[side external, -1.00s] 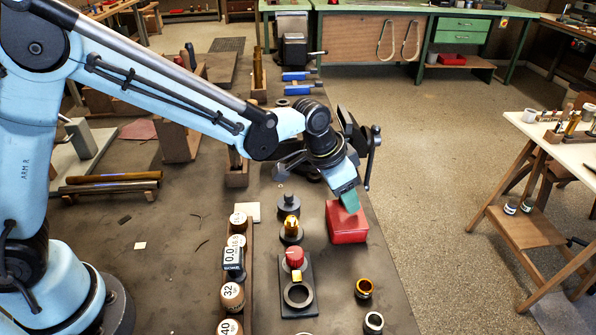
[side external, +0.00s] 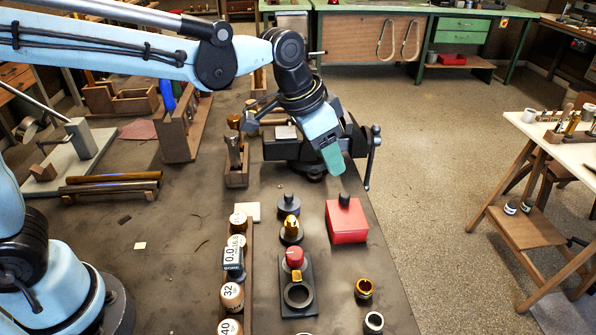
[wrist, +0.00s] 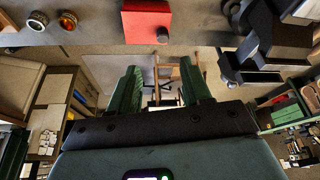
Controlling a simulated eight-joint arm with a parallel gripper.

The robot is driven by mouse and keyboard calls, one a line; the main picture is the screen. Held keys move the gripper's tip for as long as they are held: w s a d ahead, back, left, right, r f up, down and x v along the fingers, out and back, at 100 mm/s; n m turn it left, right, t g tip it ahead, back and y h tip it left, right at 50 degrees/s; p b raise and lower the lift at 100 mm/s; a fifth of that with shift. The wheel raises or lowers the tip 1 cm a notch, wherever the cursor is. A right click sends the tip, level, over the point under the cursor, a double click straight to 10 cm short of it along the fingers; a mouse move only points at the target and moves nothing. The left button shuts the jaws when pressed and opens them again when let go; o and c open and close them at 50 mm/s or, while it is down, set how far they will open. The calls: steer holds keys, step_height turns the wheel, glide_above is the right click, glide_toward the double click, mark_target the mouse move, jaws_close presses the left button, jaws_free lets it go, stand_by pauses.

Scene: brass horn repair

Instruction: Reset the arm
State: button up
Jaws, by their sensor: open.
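My gripper (side external: 332,160) has green fingers and hangs tilted in the air in the side view, above and behind the red box. In the wrist view, its two green fingers (wrist: 158,85) stand apart with nothing between them. The red box (side external: 347,222) has a black knob on top and sits on the dark bench near its right edge. It also shows at the top of the wrist view (wrist: 146,24), apart from the fingers.
A black vise (side external: 310,148) stands close behind my gripper. A row of labelled round blocks (side external: 231,296), a black plate with a ring (side external: 298,297) and small brass rings (side external: 364,289) are on the bench. Open floor lies to the right.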

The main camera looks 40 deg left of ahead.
steer(key=shift+s+a+r, duration=0.1)
steer(key=shift+r, duration=0.15)
steer(key=s+a+f+n+t+y, duration=0.2)
steer(key=s+a+n, duration=0.4)
steer(key=s+a, duration=0.7)
steer(key=shift+a+t, duration=0.7)
steer(key=shift+a, duration=0.4)
steer(key=shift+s, duration=0.1)
